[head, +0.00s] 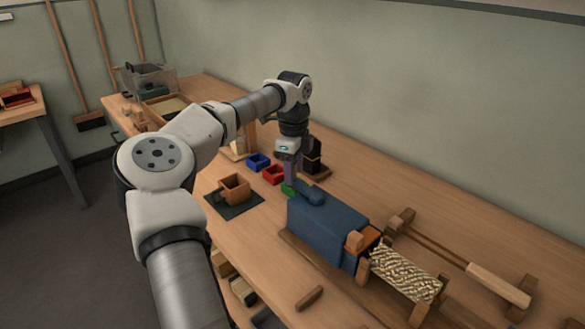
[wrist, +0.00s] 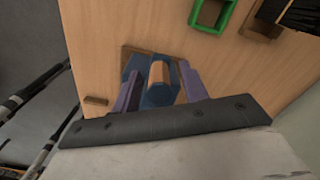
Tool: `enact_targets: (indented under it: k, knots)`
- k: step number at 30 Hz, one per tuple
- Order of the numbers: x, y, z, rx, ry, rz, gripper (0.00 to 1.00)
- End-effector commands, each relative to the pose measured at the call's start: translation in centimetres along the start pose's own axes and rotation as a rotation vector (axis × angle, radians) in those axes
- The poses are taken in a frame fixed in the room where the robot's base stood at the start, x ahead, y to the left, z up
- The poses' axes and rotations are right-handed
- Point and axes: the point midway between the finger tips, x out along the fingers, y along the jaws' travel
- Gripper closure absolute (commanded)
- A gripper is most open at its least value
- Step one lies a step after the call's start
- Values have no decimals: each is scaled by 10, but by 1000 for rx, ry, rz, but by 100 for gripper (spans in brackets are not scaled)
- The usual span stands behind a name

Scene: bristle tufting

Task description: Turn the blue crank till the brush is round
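The blue machine box (head: 328,232) stands on the bench, with the blue crank (head: 311,194) at its far left end. The cream, bristly brush (head: 405,271) extends from the box's right end between wooden supports; its far side is hidden. My gripper (head: 290,180) points down just beyond the crank end of the box. In the wrist view, my gripper's two purple fingers (wrist: 160,92) are apart, with a blue part of the crank (wrist: 160,96) and its wooden handle (wrist: 158,74) showing between them. I see no clear contact on either finger.
Behind my gripper are a green tray (head: 288,188), a red tray (head: 273,174) and a blue tray (head: 258,161). A brown box (head: 234,187) sits on a dark mat left. A long-handled wooden tool (head: 497,285) lies right. A loose wood block (head: 309,298) lies in front.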

Motion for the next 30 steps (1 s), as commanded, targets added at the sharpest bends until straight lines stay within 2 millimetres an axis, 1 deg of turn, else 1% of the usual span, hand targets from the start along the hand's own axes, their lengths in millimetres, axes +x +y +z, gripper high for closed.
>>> enact_targets:
  k: [7,11,14,18,24,27,30]
  knots:
    - [-3,0,1,-3,-2,-2,56]
    - [-16,-1,1,-3,-2,-4,56]
    - [-35,-1,1,-3,-3,-5,56]
    - [-69,-1,1,-3,-2,-5,56]
    - [-111,0,0,-3,-2,-4,56]
    - [-125,-1,0,-1,0,-3,56]
    - [-134,0,0,-1,0,-2,56]
